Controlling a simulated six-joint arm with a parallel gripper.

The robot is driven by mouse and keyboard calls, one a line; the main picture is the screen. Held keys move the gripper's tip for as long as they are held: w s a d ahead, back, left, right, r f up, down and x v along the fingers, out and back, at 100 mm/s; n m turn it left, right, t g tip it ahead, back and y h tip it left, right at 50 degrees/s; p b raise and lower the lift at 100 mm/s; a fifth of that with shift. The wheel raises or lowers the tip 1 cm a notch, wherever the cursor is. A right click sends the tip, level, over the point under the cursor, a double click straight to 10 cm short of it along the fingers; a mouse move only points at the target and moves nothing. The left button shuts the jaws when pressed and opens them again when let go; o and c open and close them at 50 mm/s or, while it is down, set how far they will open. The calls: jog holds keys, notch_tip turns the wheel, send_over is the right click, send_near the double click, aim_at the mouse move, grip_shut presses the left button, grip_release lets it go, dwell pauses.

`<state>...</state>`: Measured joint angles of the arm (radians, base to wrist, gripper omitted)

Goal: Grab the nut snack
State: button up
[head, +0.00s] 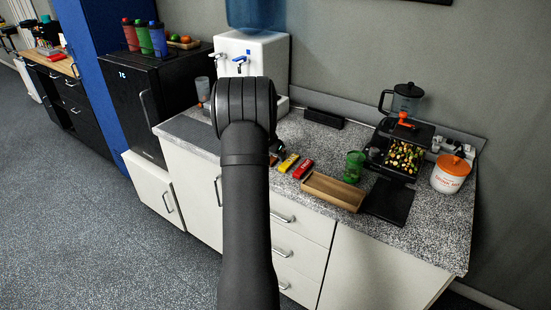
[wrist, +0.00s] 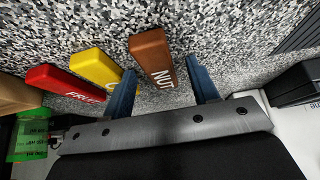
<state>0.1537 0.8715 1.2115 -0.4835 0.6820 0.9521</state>
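The nut snack (wrist: 152,55) is a brown bar lettered "NUT", lying on the speckled counter in the wrist view. In the head view only a bit of the brown bar (head: 273,160) shows past my arm. My gripper (wrist: 163,88) is open, with one blue finger on each side of the bar's near end and gaps showing between fingers and bar. Nothing is held. In the head view my arm hides most of the gripper.
A yellow bar (wrist: 96,66) and a red fruit bar (wrist: 65,82) lie left of the nut bar, the yellow one near my left finger.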

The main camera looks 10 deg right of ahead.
jog(key=c, duration=1)
jog(key=shift+r, duration=0.1)
